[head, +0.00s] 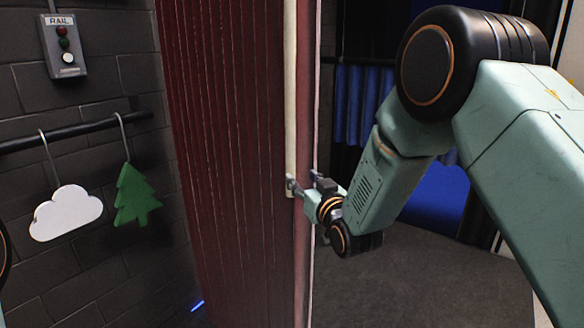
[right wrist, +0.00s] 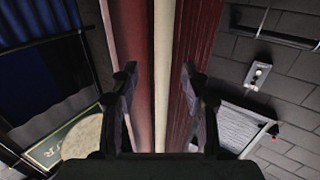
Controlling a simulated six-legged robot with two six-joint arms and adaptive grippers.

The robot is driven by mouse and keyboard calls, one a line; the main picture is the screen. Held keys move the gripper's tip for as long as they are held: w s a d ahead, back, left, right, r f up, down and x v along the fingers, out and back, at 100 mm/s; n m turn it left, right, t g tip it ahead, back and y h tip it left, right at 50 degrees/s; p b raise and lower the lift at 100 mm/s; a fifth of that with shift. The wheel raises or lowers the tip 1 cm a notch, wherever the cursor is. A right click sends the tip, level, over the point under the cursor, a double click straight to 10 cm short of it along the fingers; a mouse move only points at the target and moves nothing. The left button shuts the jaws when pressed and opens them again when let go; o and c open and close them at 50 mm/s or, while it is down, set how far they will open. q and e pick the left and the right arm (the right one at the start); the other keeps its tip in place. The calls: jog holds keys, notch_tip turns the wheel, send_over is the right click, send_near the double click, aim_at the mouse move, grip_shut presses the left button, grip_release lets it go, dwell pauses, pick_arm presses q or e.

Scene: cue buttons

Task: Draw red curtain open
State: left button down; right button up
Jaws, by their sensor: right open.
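The red curtain (head: 225,150) hangs in tall pleats across the middle of the head view, with a pale upright strip (head: 291,90) along its right edge. My right gripper (head: 304,182) is at this edge, about midway down the picture. In the right wrist view, the open fingers (right wrist: 159,72) stand on either side of the pale strip (right wrist: 162,60), with the red curtain (right wrist: 197,40) beside it. My left gripper is out of view.
A white cloud (head: 66,213) and a green tree (head: 135,196) hang from a dark bar. Blue cloth (head: 357,105) hangs behind; floor (head: 400,290) at lower right looks clear.

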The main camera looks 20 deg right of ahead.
aim_at(293, 172)
jog(key=w, duration=0.2)
jog(key=w+a, duration=0.1)
jog(key=w, duration=0.5)
jog(key=shift+a, duration=0.2)
jog(key=shift+s+d, duration=0.15)
jog(key=shift+d, duration=0.15)
jog(key=shift+a, duration=0.2)
jog(key=c, duration=0.6)
jog(key=shift+d, duration=0.15)
grip_shut()
jog(key=shift+f, duration=0.2)
